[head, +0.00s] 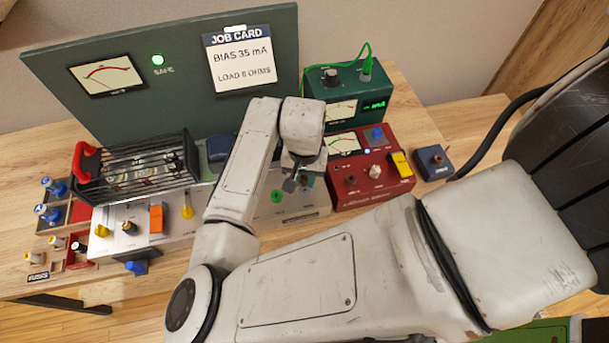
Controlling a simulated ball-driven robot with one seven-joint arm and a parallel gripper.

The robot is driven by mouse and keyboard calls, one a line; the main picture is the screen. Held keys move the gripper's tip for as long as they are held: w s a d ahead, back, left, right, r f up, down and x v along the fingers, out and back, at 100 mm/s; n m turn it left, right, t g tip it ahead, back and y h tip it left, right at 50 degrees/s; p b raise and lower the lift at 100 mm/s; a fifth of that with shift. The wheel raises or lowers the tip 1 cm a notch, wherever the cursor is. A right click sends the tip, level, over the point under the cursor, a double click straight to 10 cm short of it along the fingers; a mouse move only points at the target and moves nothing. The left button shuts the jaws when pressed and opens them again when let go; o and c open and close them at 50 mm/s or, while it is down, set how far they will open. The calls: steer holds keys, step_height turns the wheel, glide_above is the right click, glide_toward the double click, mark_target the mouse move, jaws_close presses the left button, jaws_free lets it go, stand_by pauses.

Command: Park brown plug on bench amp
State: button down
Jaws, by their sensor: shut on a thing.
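The bench amp appears to be the long pale chassis (115,240) with a caged top, on the wooden bench. Its front carries a yellow plug (187,207), an orange switch (156,217) and a green plug (277,196). My gripper (296,184) points down above the right part of this chassis, left of the red box. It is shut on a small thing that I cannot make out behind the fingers. I cannot confirm the brown plug. Brown posts stand on the red box (351,181) and the small blue box (436,159).
A green panel (180,95) with a meter and job card stands behind. The red meter box (372,188) and green meter box (350,108) stand at right. A rack (52,235) of plugs is at left. My arm hides part of the chassis.

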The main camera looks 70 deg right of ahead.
steer(key=shift+f+b, duration=0.75)
steer(key=shift+f, duration=0.5)
stand_by(0.6)
steer(key=c, duration=0.9)
jaws_free()
step_height(320, 180, up, 11)
steer(key=shift+f+b, duration=0.1)
steer(key=shift+b, duration=0.35)
